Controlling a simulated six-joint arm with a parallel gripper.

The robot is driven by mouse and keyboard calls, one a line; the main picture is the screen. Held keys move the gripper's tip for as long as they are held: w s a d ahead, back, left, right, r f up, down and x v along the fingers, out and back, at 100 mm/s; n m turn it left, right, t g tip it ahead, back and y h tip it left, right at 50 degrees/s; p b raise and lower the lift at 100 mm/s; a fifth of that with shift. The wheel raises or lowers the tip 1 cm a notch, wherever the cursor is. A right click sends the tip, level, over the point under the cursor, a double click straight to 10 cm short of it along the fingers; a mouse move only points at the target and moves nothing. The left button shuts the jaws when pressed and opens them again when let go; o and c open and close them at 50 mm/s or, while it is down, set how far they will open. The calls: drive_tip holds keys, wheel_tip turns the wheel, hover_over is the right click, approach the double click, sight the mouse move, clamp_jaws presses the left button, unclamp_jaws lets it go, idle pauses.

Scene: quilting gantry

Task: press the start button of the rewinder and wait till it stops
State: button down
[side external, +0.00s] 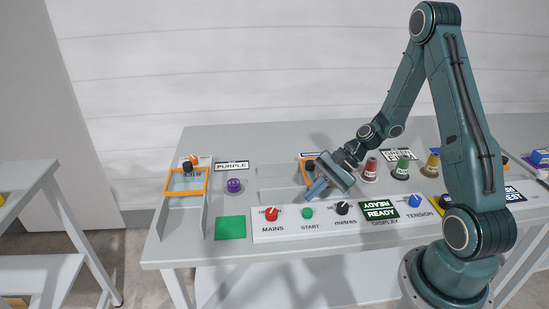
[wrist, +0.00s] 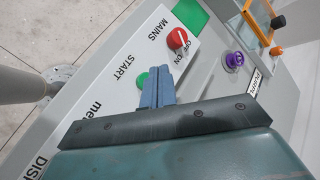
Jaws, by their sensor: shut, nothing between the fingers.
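The green start button (side external: 307,213) sits on the white control panel (side external: 262,238) above the label START. In the wrist view the start button (wrist: 142,80) shows just beyond my fingertips, partly covered by them. My gripper (side external: 310,200) is shut and empty, tilted down a little behind and above the button. I cannot tell whether the fingertips touch it; in the side view they look apart.
The black metres knob (side external: 342,208) and blue TENSION knob (side external: 415,201) stand along the panel. A green square (side external: 230,228) lies left of it. Behind are a purple spool (side external: 234,186), an orange frame (side external: 186,182) and red (side external: 370,170), green (side external: 401,169) and yellow (side external: 431,165) cones.

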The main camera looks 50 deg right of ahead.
sight(304, 211)
drive_tip(key=shift+f, duration=1.1)
drive_tip(key=shift+f, duration=0.95)
idle(2.4)
drive_tip(key=shift+r, duration=0.95)
drive_tip(key=shift+r, duration=0.1)
drive_tip(key=shift+r, duration=2.4)
